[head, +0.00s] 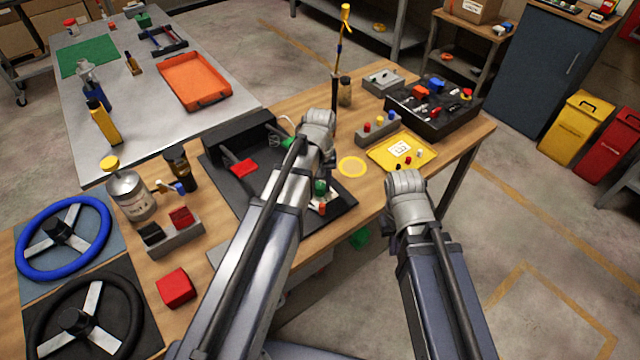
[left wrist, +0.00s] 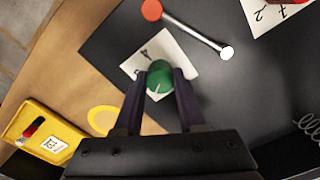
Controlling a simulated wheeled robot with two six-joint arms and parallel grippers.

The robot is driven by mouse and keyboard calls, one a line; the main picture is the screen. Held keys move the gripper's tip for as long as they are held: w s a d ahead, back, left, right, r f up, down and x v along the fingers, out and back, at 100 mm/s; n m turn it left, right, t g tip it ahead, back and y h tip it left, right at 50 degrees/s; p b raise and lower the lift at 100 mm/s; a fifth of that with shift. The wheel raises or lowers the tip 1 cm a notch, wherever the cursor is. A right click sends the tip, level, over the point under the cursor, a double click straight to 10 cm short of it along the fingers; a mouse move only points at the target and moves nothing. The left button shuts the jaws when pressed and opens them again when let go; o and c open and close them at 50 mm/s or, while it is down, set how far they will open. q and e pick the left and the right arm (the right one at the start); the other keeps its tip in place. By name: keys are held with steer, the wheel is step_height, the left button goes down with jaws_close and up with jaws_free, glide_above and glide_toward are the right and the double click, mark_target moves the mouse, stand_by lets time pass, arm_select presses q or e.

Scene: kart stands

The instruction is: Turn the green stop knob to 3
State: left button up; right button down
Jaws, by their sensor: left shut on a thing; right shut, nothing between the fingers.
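In the left wrist view the green stop knob (left wrist: 159,75) sits on a white card (left wrist: 174,50) with a dark printed mark, perhaps a 4. A pale line shows on the knob. My left gripper (left wrist: 158,80) is shut on the knob, one finger on each side. Other marks on the card are hidden or unreadable. In the head view the green knob (head: 320,187) shows just right of my left arm, on the black panel (head: 343,200). My left fingers are hidden there. My right arm stands further right, and its gripper fingers are not visible.
An orange-red knob (left wrist: 152,10) with a silver rod (left wrist: 190,32) lies close to the green knob. A yellow tray (head: 382,152) and a yellow ring (head: 352,167) are right of the panel. A red block (head: 175,287) and steering wheels (head: 62,238) stand left.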

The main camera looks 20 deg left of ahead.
arm_select(q)
steer(key=shift+m, duration=0.3)
jaws_close()
steer(key=m, duration=0.5)
steer(key=shift+m, duration=0.4)
steer(key=m, duration=0.5)
steer(key=shift+m, duration=0.3)
steer(key=o, duration=1.1)
jaws_free()
steer(key=shift+c, duration=0.2)
